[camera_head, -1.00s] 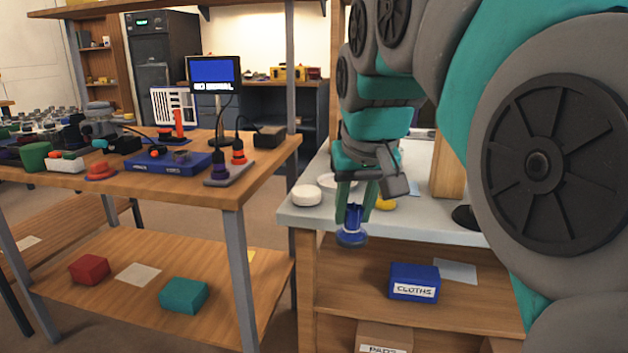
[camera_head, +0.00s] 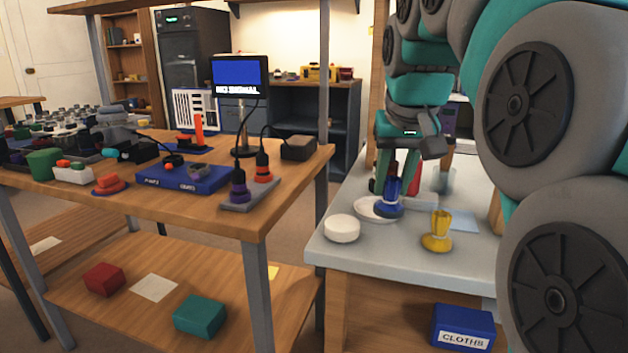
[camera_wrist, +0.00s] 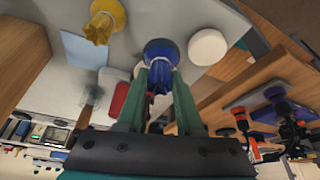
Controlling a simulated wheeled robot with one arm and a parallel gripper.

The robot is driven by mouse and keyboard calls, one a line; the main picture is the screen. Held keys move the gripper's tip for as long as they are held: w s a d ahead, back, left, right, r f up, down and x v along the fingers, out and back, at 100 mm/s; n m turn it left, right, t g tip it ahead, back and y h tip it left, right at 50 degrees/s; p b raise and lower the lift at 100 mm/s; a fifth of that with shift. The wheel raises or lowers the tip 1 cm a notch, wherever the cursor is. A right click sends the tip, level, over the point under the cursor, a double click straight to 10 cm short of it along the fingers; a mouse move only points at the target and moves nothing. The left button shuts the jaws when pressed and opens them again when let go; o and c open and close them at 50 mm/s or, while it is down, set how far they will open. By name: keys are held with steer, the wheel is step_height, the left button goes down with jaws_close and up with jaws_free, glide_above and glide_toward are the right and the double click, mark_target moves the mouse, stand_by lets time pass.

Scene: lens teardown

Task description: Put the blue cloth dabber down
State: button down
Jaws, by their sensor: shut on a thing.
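The blue cloth dabber (camera_head: 391,194) is upright, with a round blue base and a narrower stem. It also shows in the wrist view (camera_wrist: 160,50), base toward the top of the picture. My gripper (camera_head: 392,180) is shut on its stem; the green fingers lie either side of it in the wrist view (camera_wrist: 159,82). In the head view the dabber overlaps the right side of a white dish (camera_head: 369,211) on the grey worktop. I cannot tell whether its base touches anything.
A yellow dabber-shaped piece (camera_head: 437,232) stands to the right on the grey worktop (camera_head: 385,258), with a light blue sheet (camera_head: 463,221) behind it. A round white piece (camera_head: 342,229) is at the left edge. A red object (camera_wrist: 119,100) and a clear container (camera_wrist: 92,96) stand nearby.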

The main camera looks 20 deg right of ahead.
steer(key=w+d, duration=0.1)
steer(key=w, duration=0.2)
steer(key=w+d, duration=0.1)
steer(key=w, duration=0.2)
steer(key=w+d+f, duration=0.1)
steer(key=w, duration=0.2)
steer(key=shift+p, duration=0.35)
steer(key=shift+f, duration=1.7)
steer(key=c, duration=0.6)
jaws_free()
steer(key=shift+f, duration=0.1)
steer(key=shift+o, duration=0.2)
steer(key=shift+s+r, duration=0.1)
steer(key=shift+r, duration=0.45)
steer(key=v, duration=1.1)
steer(key=shift+s+a, duration=0.1)
steer(key=shift+s, duration=0.2)
